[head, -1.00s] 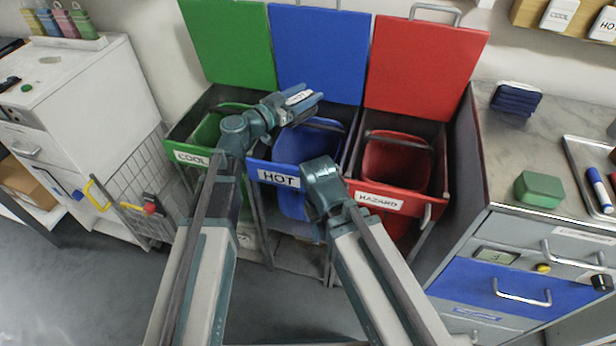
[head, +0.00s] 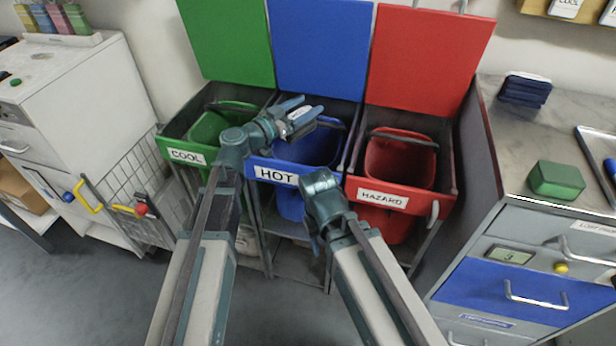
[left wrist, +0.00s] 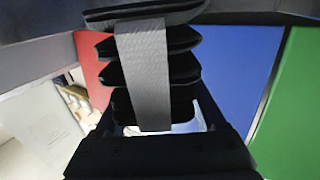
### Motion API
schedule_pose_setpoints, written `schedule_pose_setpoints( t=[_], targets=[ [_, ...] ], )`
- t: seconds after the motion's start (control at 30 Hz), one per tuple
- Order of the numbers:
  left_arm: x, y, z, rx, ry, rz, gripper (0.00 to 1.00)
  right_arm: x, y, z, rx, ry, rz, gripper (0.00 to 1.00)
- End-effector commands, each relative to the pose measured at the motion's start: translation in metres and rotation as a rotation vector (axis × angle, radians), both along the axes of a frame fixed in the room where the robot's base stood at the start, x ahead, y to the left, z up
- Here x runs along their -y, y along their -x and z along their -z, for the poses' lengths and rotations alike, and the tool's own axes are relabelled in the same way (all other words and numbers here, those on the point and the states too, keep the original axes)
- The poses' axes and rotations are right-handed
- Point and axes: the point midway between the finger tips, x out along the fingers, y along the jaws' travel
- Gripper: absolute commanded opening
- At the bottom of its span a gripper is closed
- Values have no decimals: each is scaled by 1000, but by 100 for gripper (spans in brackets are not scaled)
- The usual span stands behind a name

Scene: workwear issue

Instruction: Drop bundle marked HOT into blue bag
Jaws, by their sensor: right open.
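My left gripper (head: 297,112) is shut on a small dark bundle (head: 302,122) above the blue bag. A white tag shows on the bundle; its lettering is too small to read now, but it read HOT a second ago. In the left wrist view the bundle (left wrist: 188,68) is a stack of dark folds with a grey band around it. The blue bag (head: 290,205) hangs in the middle bin, under the label HOT (head: 276,174), with its mouth open. My right gripper (head: 314,235) is open, low in front of that bin; its fingertips are mostly hidden.
A green bag (head: 208,130) in the COOL bin stands left, a red bag (head: 400,160) in the HAZARD bin right. All lids are raised behind. A wire basket (head: 140,190) stands at left.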

Motion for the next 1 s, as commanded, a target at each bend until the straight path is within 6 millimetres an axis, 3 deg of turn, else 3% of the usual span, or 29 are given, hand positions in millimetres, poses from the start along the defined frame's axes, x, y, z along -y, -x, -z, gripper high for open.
schedule_pose_setpoints(
  t=[0.03,0.13,0.57,0.87,1.0],
  targets=[
    [0,0,0,0,0,0,83,0,0,0,0,0,0,50],
    [0,0,0,0,0,0,100,0,0,0,0,0,0,50],
    [0,0,-7,0,0,0,100,0,0,-7,0,0,0,50],
    [0,-1,-40,0,0,-1,100,0,0,-40,0,0,0,50],
    [-1,27,-39,0,0,-1,100,0,0,-39,0,0,0,50]
  ],
)
